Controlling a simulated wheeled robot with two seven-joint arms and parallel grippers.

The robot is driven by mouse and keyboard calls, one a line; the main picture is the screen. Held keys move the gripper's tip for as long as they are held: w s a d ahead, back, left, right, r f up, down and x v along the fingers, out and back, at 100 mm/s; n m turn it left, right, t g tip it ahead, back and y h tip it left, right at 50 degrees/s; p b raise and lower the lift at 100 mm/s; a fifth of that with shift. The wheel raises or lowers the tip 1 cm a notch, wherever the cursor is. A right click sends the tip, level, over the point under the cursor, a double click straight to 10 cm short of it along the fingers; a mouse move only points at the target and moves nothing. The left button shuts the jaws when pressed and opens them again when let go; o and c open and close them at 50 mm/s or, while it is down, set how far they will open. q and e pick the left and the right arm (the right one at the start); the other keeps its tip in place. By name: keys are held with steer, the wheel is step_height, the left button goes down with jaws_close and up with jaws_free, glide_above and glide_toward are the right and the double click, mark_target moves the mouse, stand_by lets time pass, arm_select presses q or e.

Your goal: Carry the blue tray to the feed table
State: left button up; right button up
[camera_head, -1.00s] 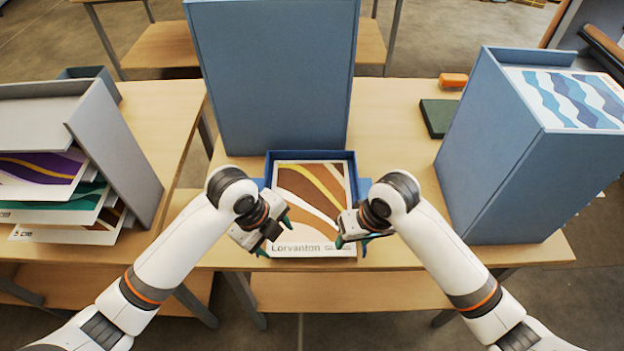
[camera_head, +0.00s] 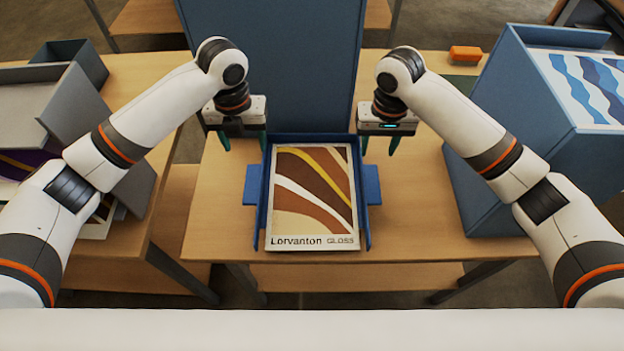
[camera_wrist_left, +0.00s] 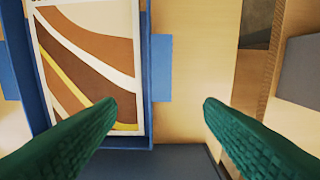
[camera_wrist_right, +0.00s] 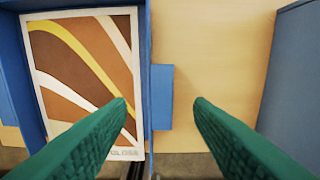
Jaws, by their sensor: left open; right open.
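The blue tray (camera_head: 367,221) lies on the wooden table, with a flat blue tab on its left side (camera_head: 252,185) and one on its right (camera_head: 372,184). A printed sheet marked "Lorvanton GLOSS" (camera_head: 312,195) lies in it. My left gripper (camera_head: 243,142) is open and empty above the tray's back left corner; its wrist view shows a tab (camera_wrist_left: 162,68) between the fingers in the picture. My right gripper (camera_head: 378,146) is open and empty above the back right corner; its wrist view shows the other tab (camera_wrist_right: 162,97). I cannot tell which surface is the feed table.
A tall blue box (camera_head: 275,60) stands right behind the tray. Another blue box (camera_head: 520,120) with a wave print stands at right. Grey holders with sheets (camera_head: 60,110) are on the left table. An orange block (camera_head: 466,54) lies at the back right. Bare wood flanks the tray.

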mark_target(254, 174)
arm_select(q)
steer(key=f, duration=1.1)
steer(key=shift+w+f, duration=0.25)
steer(key=shift+f, duration=0.15)
arm_select(e)
steer(key=f, duration=1.1)
steer(key=shift+w+f, duration=0.2)
steer(key=shift+f, duration=0.2)
arm_select(q)
steer(key=shift+s, duration=0.1)
arm_select(e)
steer(key=shift+s, duration=0.1)
arm_select(q)
steer(key=c, duration=1.1)
arm_select(e)
jaws_close()
arm_select(q)
steer(key=shift+r, duration=0.1)
jaws_close()
arm_select(e)
steer(key=shift+r, duration=0.1)
